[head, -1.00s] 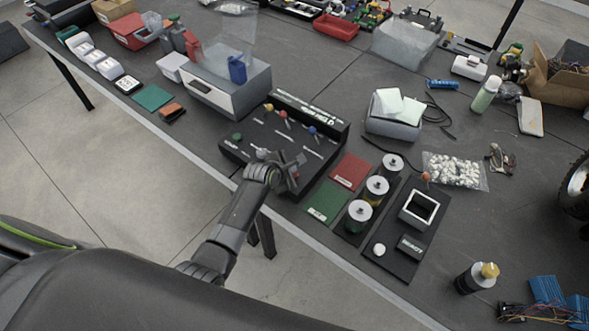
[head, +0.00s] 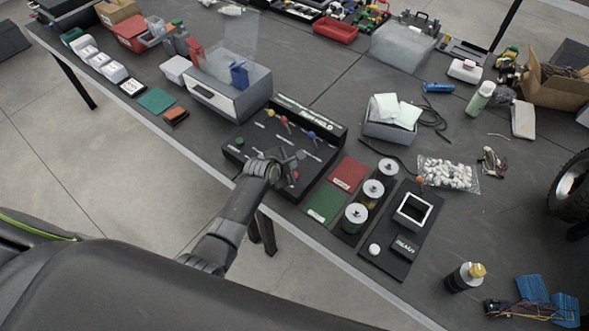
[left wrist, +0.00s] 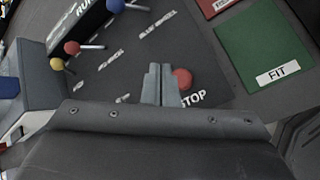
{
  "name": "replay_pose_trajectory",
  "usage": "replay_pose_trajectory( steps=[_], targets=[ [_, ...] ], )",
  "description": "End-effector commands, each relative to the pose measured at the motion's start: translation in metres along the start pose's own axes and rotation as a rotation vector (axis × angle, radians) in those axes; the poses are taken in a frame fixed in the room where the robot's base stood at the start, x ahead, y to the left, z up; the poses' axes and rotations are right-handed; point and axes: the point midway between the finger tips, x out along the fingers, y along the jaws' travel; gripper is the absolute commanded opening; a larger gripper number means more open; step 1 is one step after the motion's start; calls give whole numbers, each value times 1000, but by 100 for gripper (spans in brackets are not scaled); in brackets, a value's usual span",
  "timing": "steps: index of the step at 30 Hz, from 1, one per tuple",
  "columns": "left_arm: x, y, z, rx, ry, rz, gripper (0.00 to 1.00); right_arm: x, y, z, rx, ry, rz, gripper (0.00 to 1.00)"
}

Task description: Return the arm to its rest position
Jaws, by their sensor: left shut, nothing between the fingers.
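My left arm reaches in from the lower left in the head view. Its gripper (head: 291,164) is over the front part of the dark lever panel (head: 262,148). In the left wrist view the two grey fingertips (left wrist: 160,82) are together with nothing between them. They appear beside a round red button (left wrist: 181,78) near the word STOP; whether they touch it I cannot tell. Blue, yellow and red lever knobs show on the panel, including the red knob (left wrist: 72,47). A green button (head: 239,141) is at its left. My right gripper is not in view.
Right of the panel lie a red mat (head: 347,174) and a green mat (head: 327,204), labelled FIT in the wrist view. Lidded jars (head: 356,214) stand beyond them. A grey box (head: 225,97) stands behind the panel. Open floor lies before the table edge.

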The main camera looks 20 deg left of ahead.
Motion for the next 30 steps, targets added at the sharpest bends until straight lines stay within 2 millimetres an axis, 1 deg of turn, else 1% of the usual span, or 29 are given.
replay_pose_trajectory(
  steps=[1,4,21,23,26,29,30],
  targets=[
    [-6,5,5,1,-1,1,0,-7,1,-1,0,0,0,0],
    [-12,9,9,1,-1,2,0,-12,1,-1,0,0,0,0],
    [-12,8,8,5,0,1,0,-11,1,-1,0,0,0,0],
    [-14,7,5,25,5,-1,0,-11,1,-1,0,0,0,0],
    [-26,2,-7,121,27,-12,0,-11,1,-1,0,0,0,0],
    [-47,-8,-27,293,61,-36,0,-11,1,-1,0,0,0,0],
    [-58,-12,-36,376,77,-50,0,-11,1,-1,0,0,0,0]
  ],
)
